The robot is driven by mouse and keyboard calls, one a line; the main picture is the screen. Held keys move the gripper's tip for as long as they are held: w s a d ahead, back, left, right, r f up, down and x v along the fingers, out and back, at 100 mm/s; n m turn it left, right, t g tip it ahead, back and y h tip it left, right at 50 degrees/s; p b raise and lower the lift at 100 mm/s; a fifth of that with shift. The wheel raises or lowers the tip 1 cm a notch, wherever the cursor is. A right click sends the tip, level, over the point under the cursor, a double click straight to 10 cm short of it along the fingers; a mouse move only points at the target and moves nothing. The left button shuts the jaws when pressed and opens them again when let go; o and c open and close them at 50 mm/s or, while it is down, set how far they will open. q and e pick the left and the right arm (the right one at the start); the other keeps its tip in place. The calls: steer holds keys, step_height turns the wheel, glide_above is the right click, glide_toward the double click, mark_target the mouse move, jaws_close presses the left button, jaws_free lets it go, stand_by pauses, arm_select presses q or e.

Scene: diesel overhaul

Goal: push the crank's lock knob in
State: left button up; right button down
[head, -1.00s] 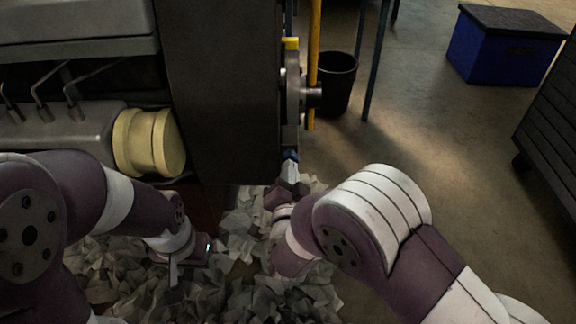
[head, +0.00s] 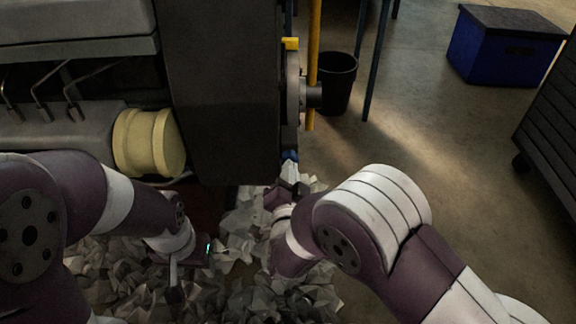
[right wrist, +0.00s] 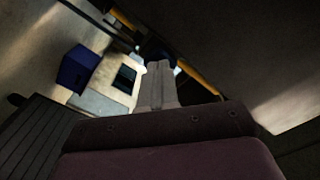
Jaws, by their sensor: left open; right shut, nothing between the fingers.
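The blue lock knob (head: 290,155) shows at the lower end of the crank's dark arm (head: 289,137), on the right side of the engine. My right gripper (head: 290,168) is shut and empty, its pale fingertips just below the knob in the head view. I cannot tell whether they touch it. In the right wrist view the shut fingers (right wrist: 158,72) point at a dark shape that hides in shadow. How far in the knob sits is not visible. My left gripper (head: 174,282) is open and empty, low at the left over the crumpled pile.
A grey disc (head: 292,85) with a yellow tab (head: 291,43) and an upright yellow bar (head: 313,60) stand above the knob. A black bin (head: 337,82) is behind. A blue box (head: 504,48) stands far right. Crumpled grey pieces (head: 245,240) cover the floor below. Open floor lies right.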

stand_by(0.4)
steer(key=s+p, duration=0.1)
steer(key=s, duration=0.5)
stand_by(0.7)
steer(key=shift+w, duration=0.1)
